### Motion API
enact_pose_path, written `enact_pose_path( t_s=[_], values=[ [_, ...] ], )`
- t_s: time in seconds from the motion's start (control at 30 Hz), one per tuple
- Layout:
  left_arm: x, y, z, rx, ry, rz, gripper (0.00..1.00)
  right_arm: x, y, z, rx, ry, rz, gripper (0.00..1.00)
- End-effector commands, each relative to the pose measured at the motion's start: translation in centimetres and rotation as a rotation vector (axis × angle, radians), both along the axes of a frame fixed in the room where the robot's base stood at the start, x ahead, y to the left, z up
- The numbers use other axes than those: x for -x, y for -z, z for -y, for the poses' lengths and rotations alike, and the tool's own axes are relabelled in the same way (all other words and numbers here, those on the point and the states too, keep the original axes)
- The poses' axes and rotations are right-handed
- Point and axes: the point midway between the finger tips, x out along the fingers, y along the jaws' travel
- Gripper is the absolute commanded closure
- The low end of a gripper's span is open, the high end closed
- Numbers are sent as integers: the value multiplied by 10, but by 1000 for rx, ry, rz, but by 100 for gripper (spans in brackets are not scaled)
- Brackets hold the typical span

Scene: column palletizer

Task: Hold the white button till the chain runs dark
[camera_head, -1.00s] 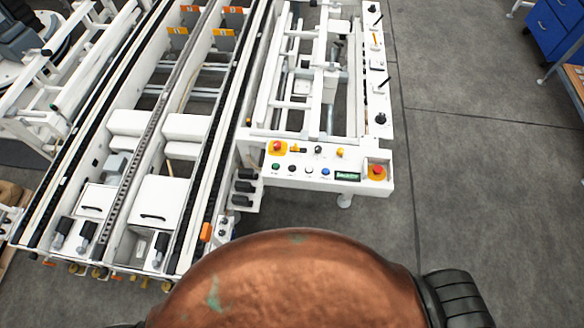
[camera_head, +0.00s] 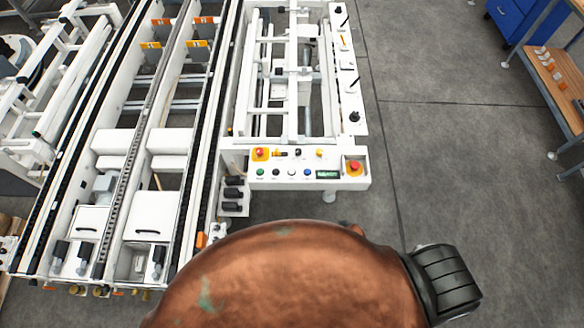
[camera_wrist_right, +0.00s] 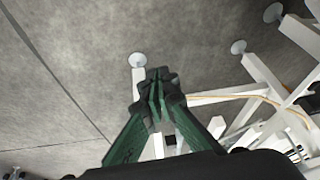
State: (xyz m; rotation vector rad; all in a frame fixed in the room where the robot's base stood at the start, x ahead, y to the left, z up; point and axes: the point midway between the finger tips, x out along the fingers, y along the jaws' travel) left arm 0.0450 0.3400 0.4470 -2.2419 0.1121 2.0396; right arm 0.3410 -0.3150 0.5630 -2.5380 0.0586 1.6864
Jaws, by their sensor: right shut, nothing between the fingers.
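The control panel (camera_head: 230,177) is a white box at the front of the palletizer, in the head view. Its lower row holds a green, a black, a white button (camera_head: 291,173) and a blue button, with a small lit green display (camera_head: 327,174) to their right. The chain conveyor (camera_head: 131,155) runs lengthwise at the left. My right gripper (camera_wrist_right: 157,84) shows in the right wrist view, its green fingers together and empty above the grey floor, near white frame legs. It is not on the button. My left gripper is not in view.
Red emergency-stop knobs on yellow bases (camera_head: 260,153) (camera_head: 354,167) sit at the panel's left and right. A blue cabinet (camera_head: 527,18) and a wooden-topped bench (camera_head: 556,80) stand at the right. The floor between them and the panel is clear.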

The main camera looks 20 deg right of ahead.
Motion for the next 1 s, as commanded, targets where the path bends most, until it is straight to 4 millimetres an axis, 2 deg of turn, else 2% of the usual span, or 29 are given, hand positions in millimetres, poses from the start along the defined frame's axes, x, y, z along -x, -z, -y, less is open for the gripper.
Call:
enact_pose_path(
  t_s=[0.03,0.1,0.2,0.4,0.5,0.6,0.73,0.87,1.0],
  values=[
    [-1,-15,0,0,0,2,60,-26,-34,-8,-16,11,33,100],
    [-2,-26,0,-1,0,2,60,-55,-70,-19,-42,34,69,100],
    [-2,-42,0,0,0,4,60,-92,-123,-37,-83,63,116,100],
    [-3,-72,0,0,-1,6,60,-149,-230,-76,-174,117,197,100],
    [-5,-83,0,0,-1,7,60,-187,-266,-98,-248,155,246,100],
    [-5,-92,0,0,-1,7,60,-212,-299,-116,-319,190,278,100],
    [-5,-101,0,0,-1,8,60,-233,-328,-133,-387,222,299,100],
    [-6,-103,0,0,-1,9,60,-242,-340,-141,-421,242,305,100],
    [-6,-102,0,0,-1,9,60,-243,-338,-142,-429,247,304,100]
  ],
)
